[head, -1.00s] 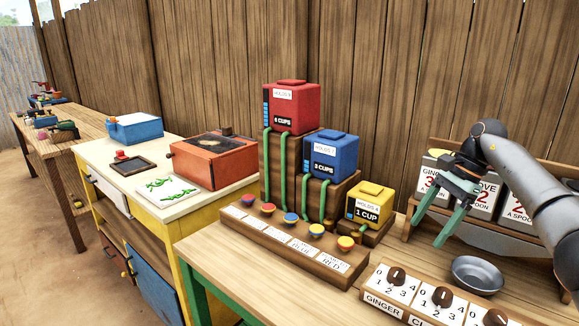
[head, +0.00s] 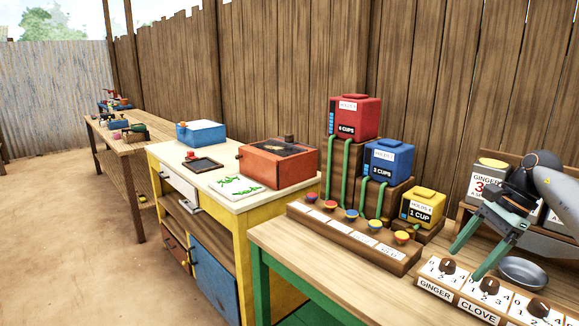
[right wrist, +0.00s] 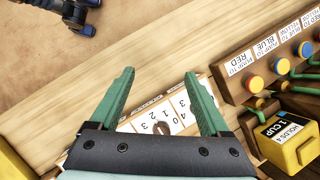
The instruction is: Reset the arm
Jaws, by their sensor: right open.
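My right gripper (head: 466,265) is open and empty, with its two green fingers spread apart. In the head view it hangs over the right end of the near table (head: 305,262), left of a grey metal bowl (head: 523,272) and over the dial panel (head: 478,308). In the right wrist view the open fingers (right wrist: 159,76) point across the bare wooden tabletop, with white number cards and a dark knob showing between and below them. Nothing is between the fingertips. My left gripper is in neither view.
Red (head: 355,117), blue (head: 388,160) and yellow (head: 423,207) boxes stand on wooden steps behind a button board (head: 350,237). Price signs stand behind my right arm. A yellow-framed counter with an orange box (head: 278,163) is further left. Open ground lies at left.

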